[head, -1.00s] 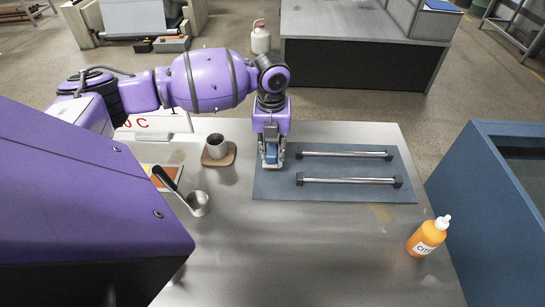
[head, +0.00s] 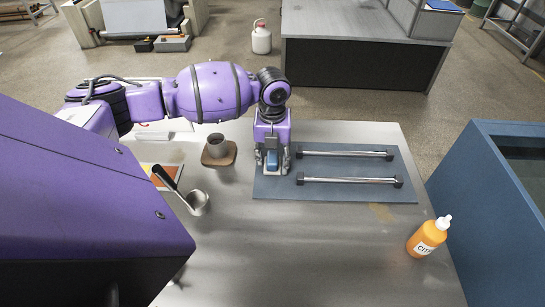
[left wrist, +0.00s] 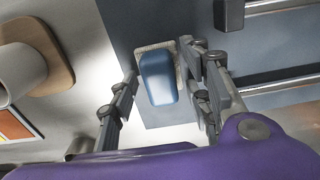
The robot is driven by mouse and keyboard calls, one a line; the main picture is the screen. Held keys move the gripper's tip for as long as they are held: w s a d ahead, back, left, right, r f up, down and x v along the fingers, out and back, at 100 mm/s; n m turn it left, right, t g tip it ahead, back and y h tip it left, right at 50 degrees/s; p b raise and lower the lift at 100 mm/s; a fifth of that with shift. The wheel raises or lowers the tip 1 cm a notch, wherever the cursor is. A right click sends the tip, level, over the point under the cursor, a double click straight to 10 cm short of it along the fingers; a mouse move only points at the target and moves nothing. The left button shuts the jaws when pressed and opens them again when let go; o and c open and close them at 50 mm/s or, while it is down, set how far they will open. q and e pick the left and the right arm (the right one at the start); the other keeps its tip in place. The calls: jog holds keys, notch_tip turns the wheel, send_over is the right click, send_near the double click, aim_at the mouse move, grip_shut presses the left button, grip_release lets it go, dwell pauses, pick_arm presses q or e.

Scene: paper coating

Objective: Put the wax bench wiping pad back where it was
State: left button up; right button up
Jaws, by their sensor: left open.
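The wiping pad, with a blue handle (head: 271,159) on a pale base, rests on the left end of the blue-grey mat (head: 340,192). In the left wrist view the pad (left wrist: 158,80) lies near the mat's edge. My left gripper (head: 272,167) is over the pad, pointing down. It is open, with one finger on each side of the handle; gaps show beside the handle in the left wrist view, and the finger contact there is hard to judge on the right side. My right gripper is out of view.
Two metal bars (head: 347,180) with black end blocks lie on the mat, right of the gripper. An orange bottle (head: 427,238) stands front right. The front middle is clear.

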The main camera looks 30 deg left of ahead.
aim_at(272, 157)
pick_arm(q)
notch_tip(272, 157, up, 12)
jog(key=shift+r, duration=0.25)
dwell(0.3)
jog(key=shift+f, duration=0.1)
dwell(0.4)
